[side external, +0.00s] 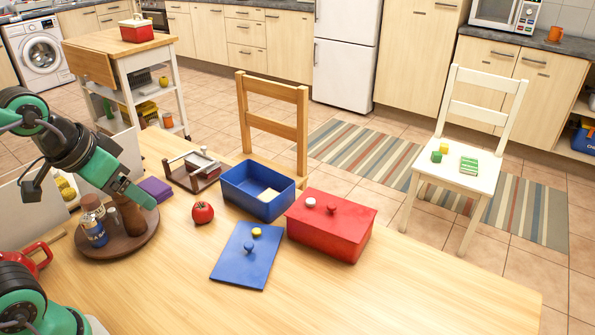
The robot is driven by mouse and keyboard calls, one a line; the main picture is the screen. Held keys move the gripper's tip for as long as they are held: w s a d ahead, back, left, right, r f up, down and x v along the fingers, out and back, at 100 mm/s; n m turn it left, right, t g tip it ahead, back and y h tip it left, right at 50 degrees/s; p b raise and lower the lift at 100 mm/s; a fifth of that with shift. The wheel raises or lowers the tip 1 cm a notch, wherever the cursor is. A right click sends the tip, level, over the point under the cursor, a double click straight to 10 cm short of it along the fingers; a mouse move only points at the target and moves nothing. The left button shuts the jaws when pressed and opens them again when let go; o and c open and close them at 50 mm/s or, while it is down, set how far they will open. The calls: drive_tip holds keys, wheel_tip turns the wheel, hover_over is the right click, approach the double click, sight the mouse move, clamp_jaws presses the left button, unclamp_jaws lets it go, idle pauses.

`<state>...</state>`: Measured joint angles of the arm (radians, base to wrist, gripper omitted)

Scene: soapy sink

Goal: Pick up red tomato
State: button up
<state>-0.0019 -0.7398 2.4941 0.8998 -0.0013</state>
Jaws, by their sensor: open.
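The red tomato (203,212) sits on the wooden table, between the round brown tray (130,245) and the blue open box (232,189). It has a dark green stem on top and nothing covers it. My gripper (142,194) is at the left, raised above the round tray and pointing down to the right. It is open and empty, apart from the tomato and to its upper left. Its far finger is hard to make out from this side.
Bottles and a brown mill stand on the round tray, below my gripper. A purple block (155,189) and a wooden rack (193,172) lie behind the tomato. A blue lid (235,270) and a closed red box (318,242) lie to the right. The front table is clear.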

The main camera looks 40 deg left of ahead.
drive_tip(key=w, duration=0.1)
drive_tip(key=n+g, duration=0.4)
drive_tip(key=g, duration=0.1)
hover_over(201, 206)
drive_tip(key=f, duration=1.5)
drive_tip(key=shift+d+f, duration=0.2)
drive_tip(key=shift+f, duration=0.05)
drive_tip(key=shift+w+a+f+g, duration=0.25)
drive_tip(key=shift+w+f+g, duration=0.05)
drive_tip(key=shift+f, duration=0.2)
drive_tip(key=shift+s+f, duration=0.15)
drive_tip(key=shift+f, duration=1.8)
drive_tip(key=shift+s+f, duration=0.1)
drive_tip(key=shift+f, duration=1.85)
drive_tip(key=c, duration=1.1)
